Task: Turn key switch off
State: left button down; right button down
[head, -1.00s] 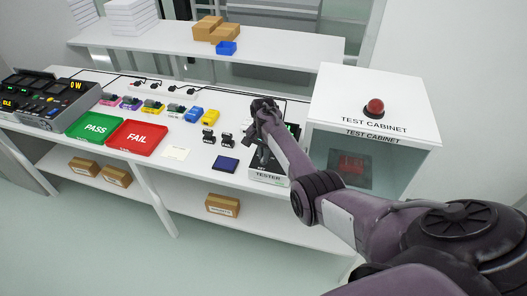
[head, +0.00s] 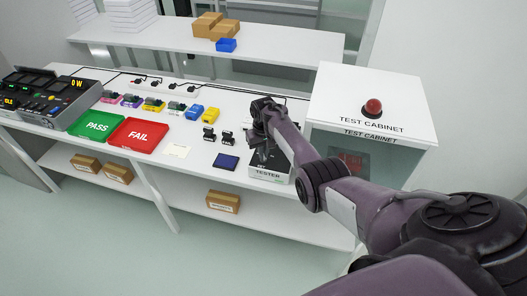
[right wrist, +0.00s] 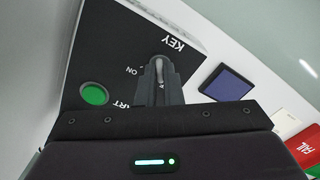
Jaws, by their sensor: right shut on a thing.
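The tester (head: 268,174) is a box with a black top and a white front on the right part of the bench, partly hidden by my right arm. In the right wrist view its black panel (right wrist: 108,40) carries the words KEY and ON and a green button (right wrist: 94,94). The key (right wrist: 159,68) is a small grey piece beside these words. My right gripper (right wrist: 160,82) is shut on it from above. In the head view the right gripper (head: 263,150) is over the tester and hides the key. My left gripper is not in view.
The test cabinet (head: 410,142) with a red button stands close on the right. A dark blue pad (head: 225,162) lies left of the tester. Green PASS (head: 95,125) and red FAIL (head: 137,134) trays lie farther left. Small connectors and coloured parts line the bench.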

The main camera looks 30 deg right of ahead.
jog(key=shift+w+r+n, duration=0.1)
jog(key=shift+r+n, duration=0.05)
jog(key=shift+n, duration=0.45)
jog(key=c, duration=1.6)
grip_release()
jog(key=shift+o, duration=0.2)
jog(key=shift+r, duration=3.8)
